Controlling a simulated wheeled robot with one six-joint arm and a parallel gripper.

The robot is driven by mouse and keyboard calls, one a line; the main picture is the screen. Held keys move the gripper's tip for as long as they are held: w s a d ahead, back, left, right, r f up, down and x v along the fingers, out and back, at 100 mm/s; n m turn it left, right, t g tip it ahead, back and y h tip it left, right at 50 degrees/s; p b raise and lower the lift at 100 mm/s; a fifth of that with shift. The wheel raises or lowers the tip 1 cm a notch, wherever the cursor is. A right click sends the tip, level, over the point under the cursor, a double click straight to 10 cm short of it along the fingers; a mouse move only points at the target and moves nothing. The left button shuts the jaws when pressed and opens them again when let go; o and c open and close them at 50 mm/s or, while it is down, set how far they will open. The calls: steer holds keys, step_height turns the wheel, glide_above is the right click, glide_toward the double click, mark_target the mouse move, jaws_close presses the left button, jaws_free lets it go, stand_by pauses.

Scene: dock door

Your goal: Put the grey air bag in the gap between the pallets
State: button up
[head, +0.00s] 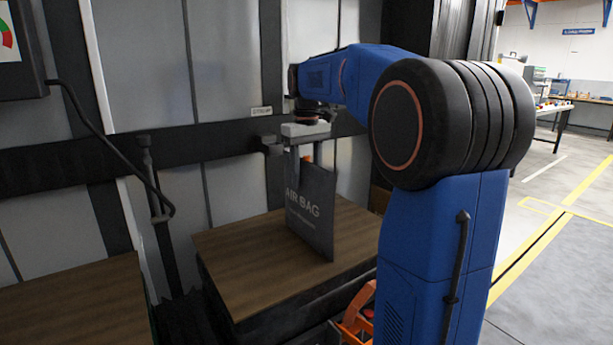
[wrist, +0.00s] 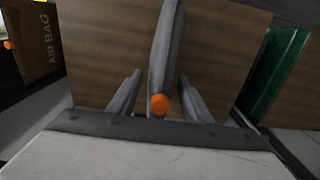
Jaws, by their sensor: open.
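The grey air bag (head: 310,210) stands upright on the wooden top of the right pallet load (head: 240,260), its printed face towards the head camera. In the wrist view the grey bag (wrist: 166,45) shows nearly edge-on, with an orange valve (wrist: 159,104) at its near edge. My gripper (head: 308,155) is over the bag's top edge. In the wrist view my gripper (wrist: 160,100) is open, one finger on each side of the bag, with space showing between. The left pallet load (head: 75,305) has a similar wooden top. The dark gap (head: 180,312) lies between the two loads.
A brown air bag (wrist: 40,45) with an orange valve shows at left in the wrist view, and a green object (wrist: 272,75) at right. A grey panelled wall with a dark rail (head: 210,148) stands behind. An orange item (head: 355,315) is low beside my arm.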

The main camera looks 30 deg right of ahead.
mark_target(308, 160)
steer(key=shift+o, duration=0.2)
step_height(308, 160, up, 11)
steer(key=shift+r, duration=0.2)
steer(key=r, duration=0.3)
steer(key=shift+d+r, duration=0.35)
steer(key=shift+r, duration=0.05)
step_height(308, 160, down, 12)
steer(key=shift+r, duration=0.1)
steer(key=shift+a+f, duration=0.2)
steer(key=shift+f, duration=1.2)
steer(key=shift+a+f, duration=0.15)
steer(key=shift+f, duration=1.2)
jaws_close()
